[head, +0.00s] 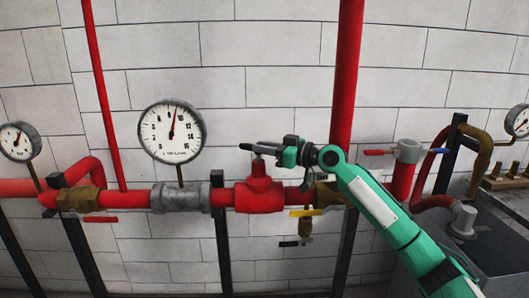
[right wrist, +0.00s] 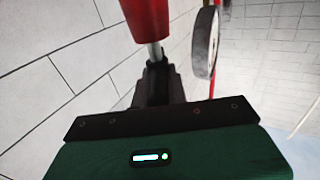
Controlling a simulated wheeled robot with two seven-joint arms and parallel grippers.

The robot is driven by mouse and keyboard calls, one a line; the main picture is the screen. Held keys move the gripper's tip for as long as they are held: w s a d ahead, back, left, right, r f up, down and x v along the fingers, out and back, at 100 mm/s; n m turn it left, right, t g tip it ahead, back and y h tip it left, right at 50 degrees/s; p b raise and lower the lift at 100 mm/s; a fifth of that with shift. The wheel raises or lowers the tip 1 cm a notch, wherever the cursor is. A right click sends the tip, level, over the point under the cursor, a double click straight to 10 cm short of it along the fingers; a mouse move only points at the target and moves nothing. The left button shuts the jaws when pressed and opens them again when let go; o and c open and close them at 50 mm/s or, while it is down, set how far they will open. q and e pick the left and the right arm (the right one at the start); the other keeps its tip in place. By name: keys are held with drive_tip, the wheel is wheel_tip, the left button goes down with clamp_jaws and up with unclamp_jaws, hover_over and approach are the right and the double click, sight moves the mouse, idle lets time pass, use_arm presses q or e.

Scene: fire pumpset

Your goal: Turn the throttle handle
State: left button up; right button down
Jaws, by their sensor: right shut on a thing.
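The red valve body (head: 260,192) sits in the red horizontal pipe, in the middle of the head view. In the right wrist view, the dark fingers (right wrist: 156,80) close on the grey stem (right wrist: 154,52) below the red valve body (right wrist: 146,16). My left gripper is not in view.
A large round gauge (head: 172,132) stands left of the valve, and a smaller gauge (head: 18,141) is at far left. A dark tank (head: 490,245) is at right.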

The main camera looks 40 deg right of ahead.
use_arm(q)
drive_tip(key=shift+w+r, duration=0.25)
use_arm(e)
drive_tip(key=c, duration=1.4)
unclamp_jaws()
